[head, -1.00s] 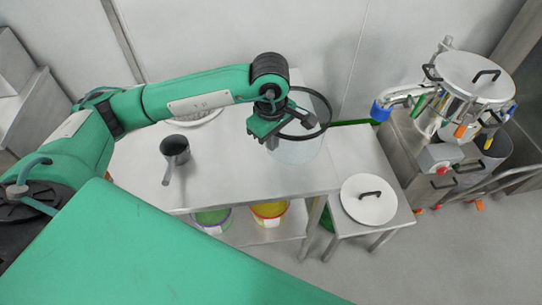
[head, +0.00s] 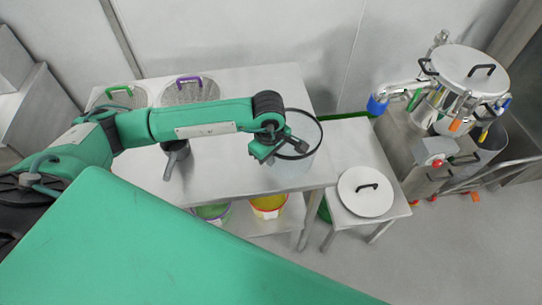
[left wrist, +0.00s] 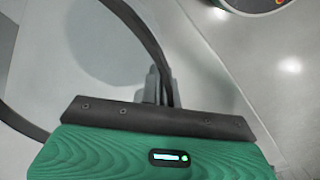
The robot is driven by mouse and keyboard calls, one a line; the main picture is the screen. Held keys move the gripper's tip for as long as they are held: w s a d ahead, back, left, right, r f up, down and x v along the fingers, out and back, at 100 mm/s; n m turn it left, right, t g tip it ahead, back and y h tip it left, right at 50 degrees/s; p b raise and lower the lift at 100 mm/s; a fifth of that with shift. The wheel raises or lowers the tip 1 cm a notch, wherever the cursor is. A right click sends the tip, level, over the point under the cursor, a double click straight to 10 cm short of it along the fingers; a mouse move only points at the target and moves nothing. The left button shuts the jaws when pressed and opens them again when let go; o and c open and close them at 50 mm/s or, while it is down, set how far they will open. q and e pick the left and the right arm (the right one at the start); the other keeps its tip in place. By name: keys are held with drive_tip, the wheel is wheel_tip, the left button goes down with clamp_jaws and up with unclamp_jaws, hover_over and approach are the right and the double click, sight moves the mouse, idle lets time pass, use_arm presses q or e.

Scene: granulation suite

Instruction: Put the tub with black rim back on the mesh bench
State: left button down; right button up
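The tub with black rim (head: 303,132) is a clear, see-through tub over the right end of the mesh bench (head: 235,172), a steel table. Its black rim also shows in the left wrist view (left wrist: 150,42). My left gripper (head: 271,155) is at the near left part of this rim. In the left wrist view its fingers (left wrist: 163,88) are closed with the rim between them. I cannot tell whether the tub's base touches the bench top. My right gripper is not in view.
Yellow (head: 268,204) and green (head: 212,212) tubs stand below. A lower table (head: 345,150) with a lid (head: 366,191) adjoins on the right.

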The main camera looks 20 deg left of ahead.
use_arm(q)
drive_tip(key=c, duration=2.1)
unclamp_jaws()
drive_tip(key=shift+f, duration=0.15)
drive_tip(key=o, duration=0.3)
drive_tip(key=shift+o, duration=0.6)
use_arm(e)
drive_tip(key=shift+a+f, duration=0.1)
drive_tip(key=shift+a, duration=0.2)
